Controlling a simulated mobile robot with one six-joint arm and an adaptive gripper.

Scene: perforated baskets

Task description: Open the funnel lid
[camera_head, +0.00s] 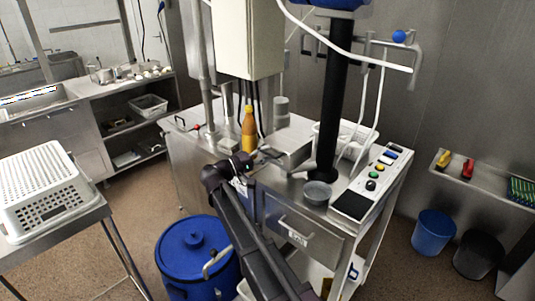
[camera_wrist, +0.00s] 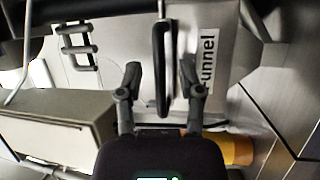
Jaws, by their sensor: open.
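The funnel lid (camera_wrist: 225,25) is a grey metal surface with a white label reading "Funnel" (camera_wrist: 208,60) in the wrist view. A long dark bar handle (camera_wrist: 162,45) stands on it. My gripper (camera_wrist: 161,72) is open, with one finger on each side of the handle's lower part. Gaps show between the fingers and the bar, so it is not gripped. In the head view my gripper (camera_head: 262,162) is small, beside a metal box-like part (camera_head: 290,147) on the machine top. The handle and label cannot be made out there.
An orange bottle (camera_head: 249,130) stands close behind my gripper; it also shows in the wrist view (camera_wrist: 235,149). A pale cabinet (camera_head: 246,40) and a black column (camera_head: 332,100) rise nearby. A grey bowl (camera_head: 317,192) and button panel (camera_head: 376,175) are at right. A blue barrel (camera_head: 195,255) stands below.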

